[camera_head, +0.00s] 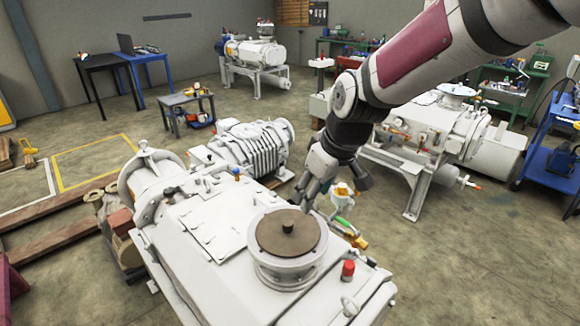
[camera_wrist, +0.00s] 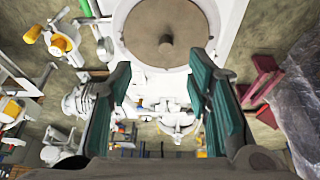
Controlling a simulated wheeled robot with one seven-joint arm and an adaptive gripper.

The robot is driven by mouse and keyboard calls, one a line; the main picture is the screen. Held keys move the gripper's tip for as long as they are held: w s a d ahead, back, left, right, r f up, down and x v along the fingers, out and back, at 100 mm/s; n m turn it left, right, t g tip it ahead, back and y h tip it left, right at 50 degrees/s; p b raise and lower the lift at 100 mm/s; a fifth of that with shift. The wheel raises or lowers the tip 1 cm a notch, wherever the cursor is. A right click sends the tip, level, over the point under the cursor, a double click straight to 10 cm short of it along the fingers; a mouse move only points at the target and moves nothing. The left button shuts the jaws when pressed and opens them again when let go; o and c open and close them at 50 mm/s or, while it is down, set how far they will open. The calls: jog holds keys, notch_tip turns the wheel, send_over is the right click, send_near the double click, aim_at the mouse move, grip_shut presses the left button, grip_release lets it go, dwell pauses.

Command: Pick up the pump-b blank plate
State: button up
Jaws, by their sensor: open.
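The blank plate (camera_head: 288,234) is a round brown disc with a small dark knob at its centre. It lies on the white ringed flange on top of the large white pump (camera_head: 200,250) in the head view. In the wrist view the plate (camera_wrist: 165,32) is at the top centre, with its knob above the gap between the fingers. My gripper (camera_wrist: 164,90) is open and empty, with green-padded fingers. In the head view my gripper (camera_head: 335,185) hangs just behind and to the right of the plate, apart from it.
A red-capped fitting (camera_head: 347,270) stands up from the pump beside the flange. Yellow-handled valves (camera_head: 355,240) stick out near my gripper. Another white pump (camera_head: 435,135) stands at the right. A ribbed grey pump (camera_head: 250,148) stands behind. Bare floor lies at the right.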

jog(key=w+a, duration=0.1)
jog(key=a, duration=0.1)
send_over(288, 223)
jog(key=s+d, duration=0.2)
jog(key=shift+n+y, duration=0.3)
notch_tip(288, 223, down, 9)
jog(key=shift+w+a+r+b, duration=0.1)
jog(key=shift+a+b, duration=0.05)
jog(key=shift+b, duration=0.3)
jog(key=shift+x, duration=2.6)
jog(key=shift+c, duration=0.5)
grip_shut()
